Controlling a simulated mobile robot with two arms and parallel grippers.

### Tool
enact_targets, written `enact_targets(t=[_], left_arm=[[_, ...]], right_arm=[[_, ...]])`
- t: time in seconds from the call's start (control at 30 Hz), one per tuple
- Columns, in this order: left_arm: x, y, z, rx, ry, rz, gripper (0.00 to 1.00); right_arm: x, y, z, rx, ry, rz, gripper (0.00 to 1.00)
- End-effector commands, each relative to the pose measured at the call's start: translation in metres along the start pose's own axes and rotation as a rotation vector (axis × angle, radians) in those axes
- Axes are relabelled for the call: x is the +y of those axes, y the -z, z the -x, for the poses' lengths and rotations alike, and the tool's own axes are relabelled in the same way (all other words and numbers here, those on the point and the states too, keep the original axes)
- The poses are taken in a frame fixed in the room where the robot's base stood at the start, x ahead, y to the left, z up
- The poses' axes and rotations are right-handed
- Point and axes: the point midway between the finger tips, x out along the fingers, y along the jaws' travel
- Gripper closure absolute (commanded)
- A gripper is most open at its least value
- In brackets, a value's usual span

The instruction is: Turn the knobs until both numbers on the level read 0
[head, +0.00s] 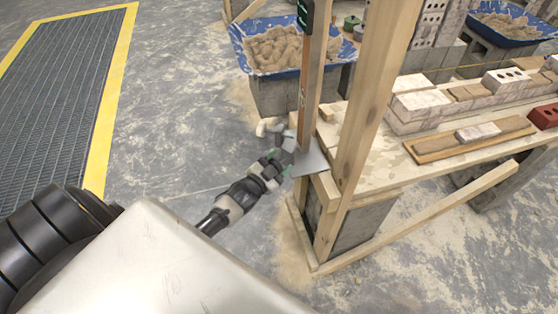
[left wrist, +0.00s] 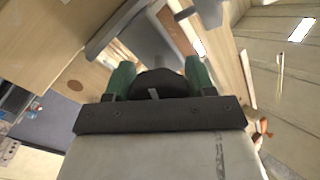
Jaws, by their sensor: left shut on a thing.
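A long upright level (head: 304,75) with a dark top and small green marks stands against a wooden post; I cannot read any numbers on it. My left gripper (head: 284,147) is beside the post, near a grey metal plate (head: 311,161) at the level's foot. In the left wrist view my left gripper (left wrist: 158,80) has its green finger pads on either side of a dark round knob (left wrist: 153,84) and is shut on it. The knob is hard to make out in the head view. A second knob cannot be told apart. My right gripper is not in view.
Wooden posts (head: 362,95) and a lower rail (head: 425,215) stand close to my left arm. A bench (head: 395,165) with bricks is on the right. A blue mortar tub (head: 285,72) stands behind. The concrete floor at left is clear, beside a yellow-edged grate (head: 60,75).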

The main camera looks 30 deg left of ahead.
Motion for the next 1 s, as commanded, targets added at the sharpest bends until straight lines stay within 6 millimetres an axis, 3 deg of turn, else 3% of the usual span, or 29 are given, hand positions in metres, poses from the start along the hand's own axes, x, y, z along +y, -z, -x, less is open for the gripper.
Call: enact_targets(t=[0.6, 1.0], left_arm=[[0.0002, -0.0012, 0.0005, -0.005, -0.001, 0.573, 0.69], [0.0002, -0.0016, 0.0006, -0.006, -0.001, 0.823, 0.69]], right_arm=[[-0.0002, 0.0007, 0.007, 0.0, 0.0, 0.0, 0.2], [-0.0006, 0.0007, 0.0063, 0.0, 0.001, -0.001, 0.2]])
